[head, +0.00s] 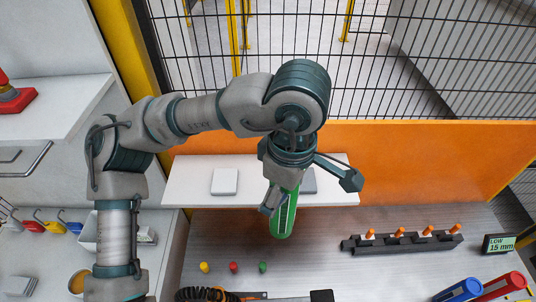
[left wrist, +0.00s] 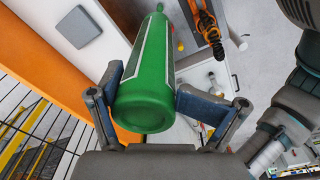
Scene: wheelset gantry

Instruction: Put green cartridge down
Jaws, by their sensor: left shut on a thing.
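The green cartridge (head: 284,217) is a long green cylinder with a pale label strip. My left gripper (head: 290,196) is shut on it and holds it in front of the white shelf (head: 190,183). In the left wrist view the cartridge (left wrist: 146,85) lies between the two blue-grey finger pads of the left gripper (left wrist: 160,98), its round end towards the camera and its narrow tip pointing away. On the shelf are a white square pad (head: 225,181) and a grey pad (head: 308,181), partly hidden by the cartridge and gripper. My right gripper is not in view.
Small yellow (head: 205,267), red (head: 234,267) and green (head: 263,267) pegs stand on the grey worktop. A black rack (head: 400,243) with orange-topped pieces is to the right, near a display (head: 498,244) reading LOW 15 mm. Blue (head: 460,291) and red (head: 505,286) cylinders lie at lower right.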

